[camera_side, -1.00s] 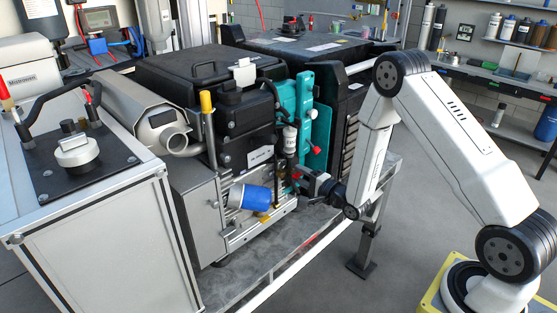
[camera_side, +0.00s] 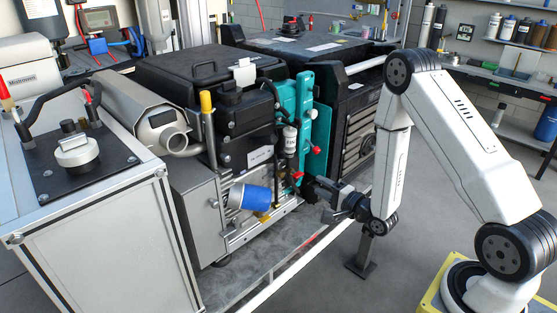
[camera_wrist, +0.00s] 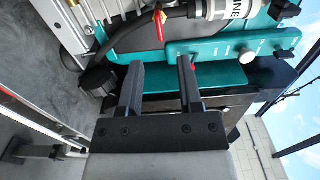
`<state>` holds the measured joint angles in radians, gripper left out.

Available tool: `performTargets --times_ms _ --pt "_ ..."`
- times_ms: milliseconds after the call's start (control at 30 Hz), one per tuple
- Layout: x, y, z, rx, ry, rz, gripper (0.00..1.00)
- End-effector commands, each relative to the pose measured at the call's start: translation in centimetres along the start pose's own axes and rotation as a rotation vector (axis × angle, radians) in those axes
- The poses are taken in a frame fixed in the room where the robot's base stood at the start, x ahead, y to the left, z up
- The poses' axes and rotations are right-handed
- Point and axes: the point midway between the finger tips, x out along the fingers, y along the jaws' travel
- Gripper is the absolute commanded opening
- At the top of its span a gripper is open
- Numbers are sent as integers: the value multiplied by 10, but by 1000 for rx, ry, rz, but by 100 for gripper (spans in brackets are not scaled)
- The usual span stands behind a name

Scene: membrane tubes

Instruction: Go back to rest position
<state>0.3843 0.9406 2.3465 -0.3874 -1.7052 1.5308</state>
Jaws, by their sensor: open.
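My gripper (camera_side: 309,186) is at the front of the machine in the side view, just right of the teal panel (camera_side: 304,120) and low down. In the wrist view my gripper (camera_wrist: 160,72) shows two dark fingers standing apart with nothing between them. Beyond the fingers in the wrist view is the teal panel (camera_wrist: 215,77) with a red valve handle (camera_wrist: 158,20) and a white cylinder (camera_wrist: 215,8). The fingers look apart from these parts, though the exact distance is hard to tell.
A blue cylinder (camera_side: 255,198) sticks out of the machine front, left of my gripper. A metal frame rail (camera_side: 300,262) runs below. A white cabinet (camera_side: 100,235) stands at left. Open floor (camera_side: 400,270) lies to the right of the rail.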

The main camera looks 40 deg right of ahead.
Motion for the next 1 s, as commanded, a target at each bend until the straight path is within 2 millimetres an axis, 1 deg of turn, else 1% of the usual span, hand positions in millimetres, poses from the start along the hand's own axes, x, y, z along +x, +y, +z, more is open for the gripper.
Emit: performTargets --times_ms 167,567,767,1000 --pt "-6 0 0 1 0 1 46" --pt "-4 -1 1 -17 -2 12 46" --pt "2 -1 6 -117 -12 84 46" --pt "10 -2 14 -343 -48 254 46"
